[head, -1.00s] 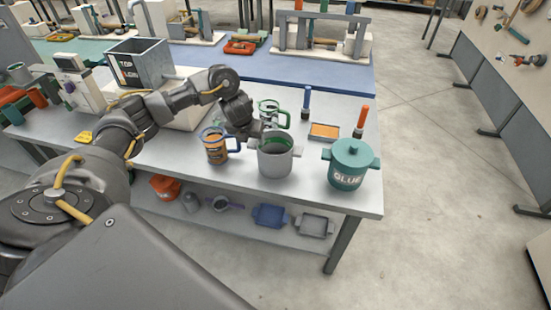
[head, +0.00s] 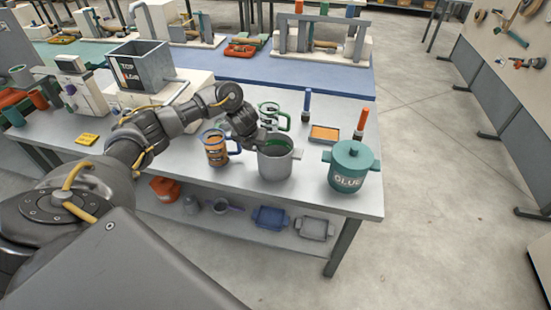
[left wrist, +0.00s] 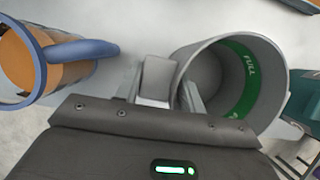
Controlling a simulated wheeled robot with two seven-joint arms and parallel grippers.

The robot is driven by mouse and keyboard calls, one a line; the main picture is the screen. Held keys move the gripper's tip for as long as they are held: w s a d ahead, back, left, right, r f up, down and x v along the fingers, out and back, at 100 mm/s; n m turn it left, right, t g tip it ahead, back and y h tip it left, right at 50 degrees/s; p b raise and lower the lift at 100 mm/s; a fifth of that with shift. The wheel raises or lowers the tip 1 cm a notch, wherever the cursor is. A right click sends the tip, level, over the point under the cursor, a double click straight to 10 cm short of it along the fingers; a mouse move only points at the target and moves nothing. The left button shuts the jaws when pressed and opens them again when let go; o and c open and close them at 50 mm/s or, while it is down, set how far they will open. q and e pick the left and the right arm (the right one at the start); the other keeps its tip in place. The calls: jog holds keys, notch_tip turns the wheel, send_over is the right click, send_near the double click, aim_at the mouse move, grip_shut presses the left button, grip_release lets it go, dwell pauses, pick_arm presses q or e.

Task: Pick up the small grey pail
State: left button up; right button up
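The small grey pail (head: 275,166) stands upright on the workbench, with a lug on its right side. In the left wrist view the pail (left wrist: 228,62) shows a green band inside marked FULL. My left gripper (head: 256,142) is at the pail's left rim. In the left wrist view my left gripper (left wrist: 163,90) looks open, its fingers low around a pale grey block at the rim, likely the pail's near lug. Whether the fingers touch it is hard to tell. My right gripper is not in view.
An orange mug with a blue handle (head: 215,148) stands close left. A clear green-handled mug (head: 268,109) is behind. A teal GLUE pot (head: 347,178) is to the right, with an orange tray (head: 324,133) behind. A grey bin (head: 140,70) stands back left.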

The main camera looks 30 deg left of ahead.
pick_arm(q)
jog(key=c, duration=0.5)
jog(key=shift+c, duration=0.2)
jog(key=shift+r, duration=0.15)
